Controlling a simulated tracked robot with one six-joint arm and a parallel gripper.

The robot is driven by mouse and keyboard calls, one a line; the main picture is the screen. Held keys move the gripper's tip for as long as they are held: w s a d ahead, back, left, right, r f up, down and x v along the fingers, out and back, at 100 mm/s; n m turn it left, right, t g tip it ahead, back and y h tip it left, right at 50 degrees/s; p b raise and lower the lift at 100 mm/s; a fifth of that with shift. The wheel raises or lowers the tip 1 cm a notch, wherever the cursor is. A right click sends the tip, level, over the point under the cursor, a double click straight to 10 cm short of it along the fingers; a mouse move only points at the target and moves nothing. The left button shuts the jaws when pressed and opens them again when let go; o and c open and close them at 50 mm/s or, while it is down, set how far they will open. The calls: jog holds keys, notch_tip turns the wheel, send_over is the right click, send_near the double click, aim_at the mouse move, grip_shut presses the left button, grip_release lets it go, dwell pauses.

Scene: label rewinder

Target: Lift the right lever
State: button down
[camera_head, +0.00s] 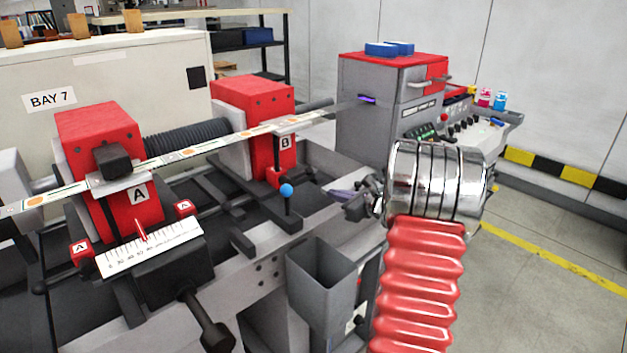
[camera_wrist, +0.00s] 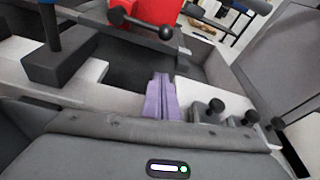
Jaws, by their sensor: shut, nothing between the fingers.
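My gripper (camera_head: 342,194) is shut and empty, reaching leftward over the front rail of the machine. Its purple fingers (camera_wrist: 162,98) lie together in the wrist view. A short dark lever with a blue ball (camera_head: 286,191) stands below the red B block (camera_head: 255,125), to the left of my fingertips and apart from them. In the wrist view, a black ball-ended lever (camera_wrist: 142,24) sticks out by a red block, beyond my fingertips and not touching them. Which of these is the right lever is not clear from the frames.
A grey open bin (camera_head: 320,275) hangs at the front below my gripper. The red A block (camera_head: 100,160) with a white scale (camera_head: 150,248) is at left. A label strip (camera_head: 215,145) crosses above the machine. A grey cabinet (camera_head: 375,100) stands behind my arm.

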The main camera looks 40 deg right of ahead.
aim_at(298, 176)
jog(key=shift+d, duration=0.1)
jog(key=x, duration=1)
jog(key=shift+s+a+r, duration=0.1)
jog(key=shift+a+r, duration=0.1)
jog(key=shift+r, duration=0.8)
jog(key=shift+s+a+r, duration=0.15)
jog(key=shift+r, duration=0.85)
